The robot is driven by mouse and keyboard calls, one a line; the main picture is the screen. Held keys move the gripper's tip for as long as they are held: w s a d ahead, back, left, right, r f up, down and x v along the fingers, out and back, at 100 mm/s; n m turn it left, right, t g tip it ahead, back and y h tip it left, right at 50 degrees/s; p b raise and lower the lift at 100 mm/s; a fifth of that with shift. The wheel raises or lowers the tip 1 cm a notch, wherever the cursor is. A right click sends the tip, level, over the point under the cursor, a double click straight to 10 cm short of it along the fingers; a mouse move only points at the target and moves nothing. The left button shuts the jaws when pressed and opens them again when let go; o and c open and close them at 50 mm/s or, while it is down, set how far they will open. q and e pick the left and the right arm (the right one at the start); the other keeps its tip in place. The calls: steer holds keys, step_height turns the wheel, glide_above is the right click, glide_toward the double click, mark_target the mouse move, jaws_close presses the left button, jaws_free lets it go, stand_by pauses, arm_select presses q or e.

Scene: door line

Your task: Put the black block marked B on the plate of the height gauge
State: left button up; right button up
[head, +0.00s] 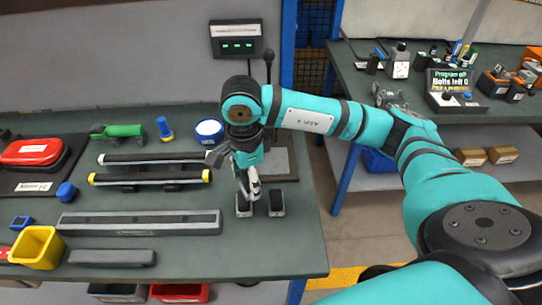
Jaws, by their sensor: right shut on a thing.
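Two small black blocks with pale edges are near the table's front right: a left block (244,208) and a right block (277,204). No letter is readable on either. My right gripper (249,193) points down and is shut on the left block, at its far end. I cannot tell whether that block is lifted off the table. I see nothing lying on the visible part of the plate. My left gripper is out of view.
Left of the blocks lie a long grey bar (140,222), black rails (150,178) and a yellow bin (36,247). A white-topped blue round container (209,131) is left of my forearm. A second bench (435,95) stands at right.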

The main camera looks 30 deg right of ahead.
steer(key=w+d+p, duration=0.1)
steer(key=w+d, duration=0.2)
steer(key=d, duration=0.1)
steer(key=p, duration=0.3)
glide_above(271, 160)
steer(key=shift+s+a+f, duration=0.1)
steer(key=shift+a+f, duration=0.15)
steer(key=shift+f, duration=0.25)
steer(key=shift+d+f, duration=0.1)
steer(key=shift+d, duration=0.1)
step_height(271, 160, down, 3)
steer(key=shift+f+p, duration=0.15)
steer(key=shift+p, duration=0.5)
steer(key=shift+f+b, duration=0.3)
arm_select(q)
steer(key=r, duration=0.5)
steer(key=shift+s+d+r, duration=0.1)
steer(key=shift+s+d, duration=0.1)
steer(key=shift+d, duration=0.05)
arm_select(e)
steer(key=o, duration=1.4)
steer(key=shift+o, duration=0.2)
steer(key=shift+r, duration=0.1)
